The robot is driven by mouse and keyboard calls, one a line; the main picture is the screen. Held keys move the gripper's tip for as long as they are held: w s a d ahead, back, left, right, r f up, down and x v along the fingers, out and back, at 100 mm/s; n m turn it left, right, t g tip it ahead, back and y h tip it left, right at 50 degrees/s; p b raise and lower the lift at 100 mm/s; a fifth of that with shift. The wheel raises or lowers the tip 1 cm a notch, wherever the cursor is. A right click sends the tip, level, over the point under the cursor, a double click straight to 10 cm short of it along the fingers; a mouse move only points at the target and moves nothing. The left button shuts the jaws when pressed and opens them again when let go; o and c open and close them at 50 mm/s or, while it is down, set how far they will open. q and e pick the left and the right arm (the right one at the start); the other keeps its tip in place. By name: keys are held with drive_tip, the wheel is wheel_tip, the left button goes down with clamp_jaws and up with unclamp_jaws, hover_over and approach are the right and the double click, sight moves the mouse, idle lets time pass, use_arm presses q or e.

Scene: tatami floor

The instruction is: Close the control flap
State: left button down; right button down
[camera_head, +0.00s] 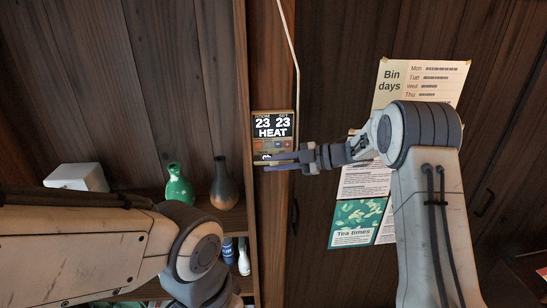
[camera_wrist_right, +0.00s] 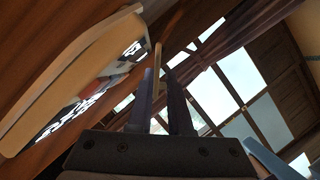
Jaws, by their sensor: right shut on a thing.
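The control panel (camera_head: 273,126) is a small unit on the wooden post, showing 23, 23 and HEAT with a row of small buttons below. Its flap (camera_head: 262,163) shows in the head view as a thin yellowish edge at the panel's bottom, standing out from it. My right gripper (camera_head: 272,161) reaches in from the right, just below the buttons. In the right wrist view, the flap (camera_wrist_right: 157,58) is a thin tan strip between the two fingers (camera_wrist_right: 161,85), which are shut on it. The panel (camera_wrist_right: 75,85) fills the left there. My left gripper is out of view; only its arm shows.
A shelf left of the post holds a green vase (camera_head: 179,186), a dark vase (camera_head: 223,185) and a white box (camera_head: 77,177). Posters (camera_head: 420,84) hang on the dark wall behind my right arm. My left arm crosses the lower left.

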drive_tip(key=shift+f, duration=0.15)
drive_tip(key=shift+s, duration=0.1)
drive_tip(key=c, duration=1)
unclamp_jaws()
drive_tip(key=shift+o, duration=0.5)
drive_tip(key=b+v, duration=0.4)
drive_tip(key=v, duration=0.6)
drive_tip(key=shift+d, duration=0.3)
drive_tip(key=shift+o, duration=0.3)
